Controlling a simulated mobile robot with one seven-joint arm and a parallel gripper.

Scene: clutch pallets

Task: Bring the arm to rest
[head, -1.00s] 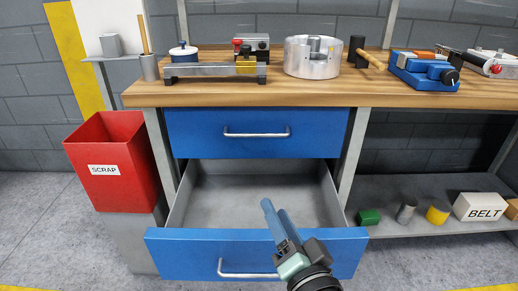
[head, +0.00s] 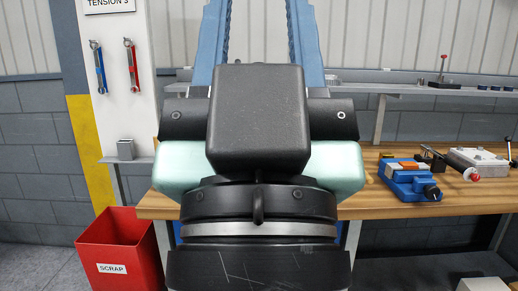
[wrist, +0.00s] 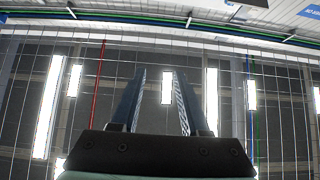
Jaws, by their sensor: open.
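My gripper (head: 257,25) stands upright, close in front of the head camera, and fills the middle of that view. Its two blue fingers point up, clearly apart, with nothing between them; their tips run out of the top of the head view. In the wrist view my gripper (wrist: 160,80) is also open and empty, with the ceiling and its bright lamps beyond the fingers. The drawers under the bench are hidden behind my gripper and wrist.
The wooden workbench (head: 375,205) lies behind my gripper. A blue vise (head: 410,184) stands on it at the right. A red scrap bin (head: 118,250) stands at lower left. Two wrenches, red (head: 132,64) and blue (head: 99,68), hang on a white panel.

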